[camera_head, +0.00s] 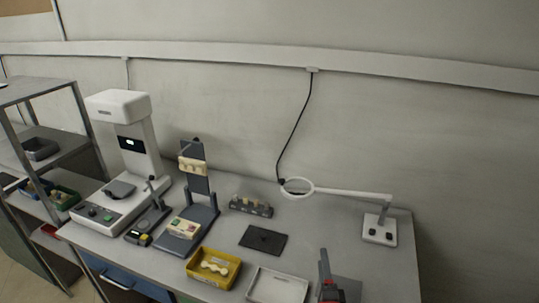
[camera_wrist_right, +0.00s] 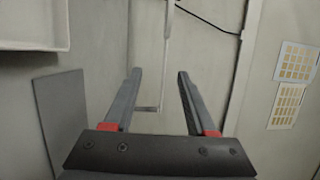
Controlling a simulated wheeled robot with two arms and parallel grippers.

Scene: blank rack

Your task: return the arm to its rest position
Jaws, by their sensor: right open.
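My right gripper (camera_head: 325,268) shows at the bottom of the head view, at the front of the grey table (camera_head: 345,207), right of a white tray (camera_head: 278,287). In the right wrist view its two grey fingers (camera_wrist_right: 158,76) with red bases are spread apart, with nothing between them. My left gripper is not in view.
A yellow bin (camera_head: 236,276) with pale parts stands left of the tray. A black mat (camera_head: 263,239), a small block rack (camera_head: 250,206) and a ring lamp (camera_head: 380,228) are behind. A tall white instrument (camera_head: 125,103) stands at the left. The table's right side is mostly clear.

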